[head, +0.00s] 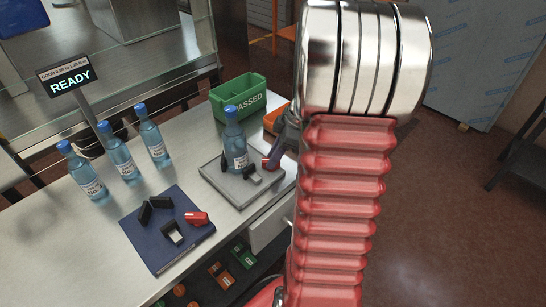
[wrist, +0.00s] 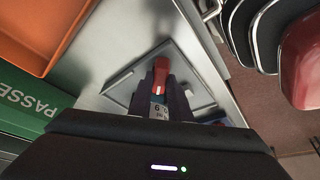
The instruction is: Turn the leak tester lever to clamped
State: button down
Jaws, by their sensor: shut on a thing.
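The leak tester is a grey, flat plate (head: 217,187) on the bench, and a blue bottle (head: 236,145) stands upright on it. A lever with a red handle (head: 267,164) is at the plate's right side. The lever's red tip (wrist: 161,74) also shows in the wrist view, above the plate (wrist: 122,88). My gripper (head: 277,155) reaches in from the right and is shut on the lever. In the wrist view my gripper's dark fingers (wrist: 160,98) flank the handle. My arm hides part of the bench to the right. The lever's marked positions cannot be read.
A green PASSED bin (head: 238,98) and an orange bin (head: 274,118) stand behind the plate. Several blue bottles (head: 119,154) stand at left by a READY sign (head: 68,78). A dark blue mat (head: 150,240) holds black parts, a white-topped block and a red-handled piece.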

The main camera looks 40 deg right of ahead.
jog(key=m, duration=0.2)
jog(key=m+t+h, duration=0.1)
jog(key=m, duration=0.1)
jog(key=shift+s+a+m, duration=0.1)
jog(key=shift+a+m, duration=0.05)
jog(key=shift+m, duration=0.15)
jog(key=m+h, duration=0.2)
jog(key=m, duration=0.2)
jog(key=shift+a, duration=0.15)
jog(key=shift+a+m+h, duration=0.1)
jog(key=shift+m+h, duration=0.4)
jog(key=shift+m, duration=0.75)
jog(key=shift+a+m+h, duration=0.1)
jog(key=shift+m+h, duration=0.4)
jog(key=shift+m, duration=0.75)
jog(key=shift+m+g+h, duration=0.4)
jog(key=shift+m+h, duration=0.1)
jog(key=shift+m, duration=1.6)
jog(key=c, duration=1.7)
grip_release()
jog(key=shift+o, duration=0.3)
jog(key=shift+r, duration=0.1)
